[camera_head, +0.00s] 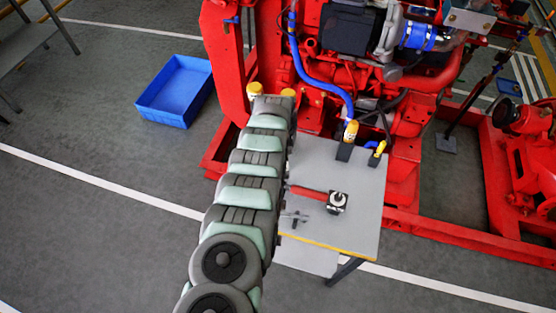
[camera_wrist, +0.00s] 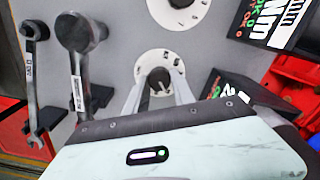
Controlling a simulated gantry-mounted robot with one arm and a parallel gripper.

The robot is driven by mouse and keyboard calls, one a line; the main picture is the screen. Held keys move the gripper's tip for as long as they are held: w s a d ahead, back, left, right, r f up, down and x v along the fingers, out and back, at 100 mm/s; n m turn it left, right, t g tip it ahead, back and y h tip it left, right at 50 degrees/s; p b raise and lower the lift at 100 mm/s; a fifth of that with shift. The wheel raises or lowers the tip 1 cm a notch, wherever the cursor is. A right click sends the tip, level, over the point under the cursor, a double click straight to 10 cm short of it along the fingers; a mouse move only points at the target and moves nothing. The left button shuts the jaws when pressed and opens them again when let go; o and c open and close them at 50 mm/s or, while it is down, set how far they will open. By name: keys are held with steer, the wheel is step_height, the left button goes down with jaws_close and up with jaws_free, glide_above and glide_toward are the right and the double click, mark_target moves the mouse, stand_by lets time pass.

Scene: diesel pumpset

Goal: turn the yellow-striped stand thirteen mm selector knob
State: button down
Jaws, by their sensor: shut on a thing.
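In the wrist view a round white dial (camera_wrist: 176,59) with dark marks sits on a grey panel, with a dark selector knob (camera_wrist: 158,78) at its middle. My gripper (camera_wrist: 160,82) is shut on this knob, one pale finger on each side. The fingers cover the lower part of the dial, and its fine marks are too small to read. In the head view the grey stand (camera_head: 357,195) has a yellow strip along its front edge. My arm hides the gripper and the gripped knob there.
A second white dial (camera_wrist: 190,14) lies just above in the wrist view. A spanner (camera_wrist: 32,75) and a thicker tool (camera_wrist: 80,65) stand at left; a dark display block (camera_wrist: 250,95) is close at right. A blue bin (camera_head: 178,92) stands on the floor beside the red engine frame (camera_head: 228,60).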

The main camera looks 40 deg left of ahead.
steer(key=shift+f, duration=0.1)
stand_by(0.4)
steer(key=c, duration=1.1)
jaws_free()
steer(key=shift+o, duration=0.2)
steer(key=shift+r, duration=0.2)
step_height(320, 180, up, 3)
steer(key=shift+a+f+p, duration=0.1)
steer(key=shift+p, duration=1)
step_height(320, 180, up, 8)
steer(key=shift+f, duration=0.15)
